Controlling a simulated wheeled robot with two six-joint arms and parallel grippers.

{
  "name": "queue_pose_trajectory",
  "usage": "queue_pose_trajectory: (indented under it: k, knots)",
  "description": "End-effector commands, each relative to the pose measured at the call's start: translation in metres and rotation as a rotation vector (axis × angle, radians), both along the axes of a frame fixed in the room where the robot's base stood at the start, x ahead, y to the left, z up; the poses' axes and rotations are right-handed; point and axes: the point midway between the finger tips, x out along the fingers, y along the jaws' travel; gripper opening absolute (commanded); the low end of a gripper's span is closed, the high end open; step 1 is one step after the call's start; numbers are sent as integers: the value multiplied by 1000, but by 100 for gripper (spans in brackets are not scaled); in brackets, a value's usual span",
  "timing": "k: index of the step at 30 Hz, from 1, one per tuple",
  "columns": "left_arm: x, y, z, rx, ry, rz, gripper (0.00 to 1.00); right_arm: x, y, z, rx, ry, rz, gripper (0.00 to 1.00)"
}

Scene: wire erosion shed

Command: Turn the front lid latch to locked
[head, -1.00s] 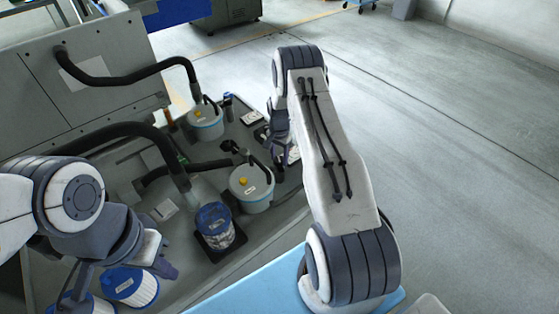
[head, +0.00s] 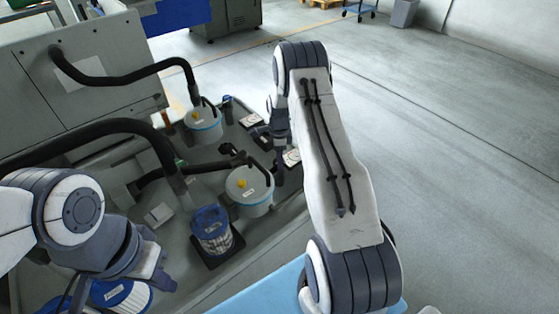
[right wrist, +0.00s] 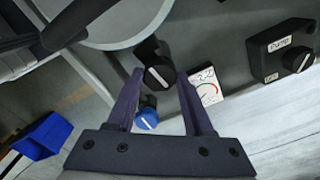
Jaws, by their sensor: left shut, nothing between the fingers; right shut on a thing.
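The front canister (head: 249,203), white with a pale blue band, a yellow top knob and a black hose fitting, stands near the bench's right edge. Its rim fills the upper left of the right wrist view (right wrist: 130,42). A black knob with a white line, seemingly the lid latch (right wrist: 158,76), sits below that rim. My right gripper (right wrist: 160,75) is shut on this knob, a finger on each side. In the head view the right gripper (head: 279,168) is beside the canister, and the knob cannot be made out. My left gripper (head: 163,279) is shut and empty above blue-topped filters.
A second canister (head: 203,128) stands behind. A blue-lidded filter (head: 212,232) stands on a dark pad. A blue knob (right wrist: 147,118), a gauge card (right wrist: 207,87) and a labelled black switch box (right wrist: 283,50) are near the right gripper. Black hoses (head: 130,79) arch over the bench.

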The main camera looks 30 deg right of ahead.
Motion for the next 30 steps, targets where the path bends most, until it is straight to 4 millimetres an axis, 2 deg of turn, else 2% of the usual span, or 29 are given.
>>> queue_pose_trajectory:
  k: [12, 28, 29, 30]
  knots:
    - [0, 0, -6, 0, 0, 0, 0, 1, 0, 1, 0, -2, -179, 0]
    - [0, 0, -6, 0, 0, 0, 0, 1, 0, 1, 0, -3, -205, 0]
    - [0, 0, -6, 0, 0, 0, 0, 1, 0, 1, 0, -3, -205, 56]
    - [0, 0, -6, 0, 0, 0, 0, 1, 0, 1, 0, -3, -205, 71]
